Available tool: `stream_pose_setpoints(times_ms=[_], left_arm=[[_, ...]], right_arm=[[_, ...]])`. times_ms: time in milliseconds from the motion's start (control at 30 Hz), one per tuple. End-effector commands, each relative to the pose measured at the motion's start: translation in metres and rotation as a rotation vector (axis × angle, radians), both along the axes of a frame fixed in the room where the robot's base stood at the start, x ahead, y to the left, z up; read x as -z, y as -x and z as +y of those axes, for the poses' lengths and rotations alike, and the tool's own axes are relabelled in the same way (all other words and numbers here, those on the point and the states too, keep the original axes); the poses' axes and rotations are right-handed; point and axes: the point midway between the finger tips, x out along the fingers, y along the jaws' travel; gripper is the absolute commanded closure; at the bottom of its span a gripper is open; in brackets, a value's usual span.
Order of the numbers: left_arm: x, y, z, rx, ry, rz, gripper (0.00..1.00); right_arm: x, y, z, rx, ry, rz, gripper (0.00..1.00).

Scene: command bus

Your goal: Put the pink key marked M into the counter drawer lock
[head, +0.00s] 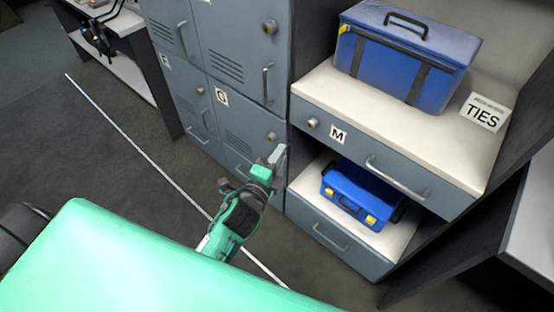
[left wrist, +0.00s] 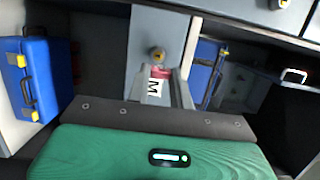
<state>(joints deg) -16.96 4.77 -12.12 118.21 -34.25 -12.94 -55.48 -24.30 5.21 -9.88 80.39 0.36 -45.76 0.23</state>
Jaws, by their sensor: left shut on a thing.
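The counter drawer (head: 400,165) has a white label M (head: 337,136) and a round brass lock (head: 312,123) at its left end. The lock also shows in the left wrist view (left wrist: 157,54), with the label M below it. My left gripper (head: 277,155) is to the left of and below the lock in the head view, apart from it. Its fingers are shut on the pink key (left wrist: 160,72), which shows as a small pink patch at the fingertips, just below the lock in the left wrist view. The key's shaft and marking cannot be made out. My right gripper is not in view.
Grey lockers (head: 225,60) with locks and handles stand left of the counter. A large blue case (head: 400,65) and a TIES sign (head: 484,112) are on the counter top. A smaller blue case (head: 360,190) sits on the shelf below the drawer. Open floor lies at left.

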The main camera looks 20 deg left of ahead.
Motion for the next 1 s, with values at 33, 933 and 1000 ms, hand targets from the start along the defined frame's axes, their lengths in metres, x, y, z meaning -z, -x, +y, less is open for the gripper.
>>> stream_pose_setpoints(times_ms=[33,933,1000], left_arm=[[0.0,-0.003,-0.001,0.0,0.0,-0.001,0.95],[-0.001,-0.066,-0.024,0.0,0.001,-0.001,0.95],[-0.001,-0.068,-0.025,0.0,0.001,0.0,0.95]], right_arm=[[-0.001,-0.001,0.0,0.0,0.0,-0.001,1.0],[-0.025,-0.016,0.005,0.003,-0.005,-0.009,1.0],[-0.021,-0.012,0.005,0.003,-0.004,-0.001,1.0]])
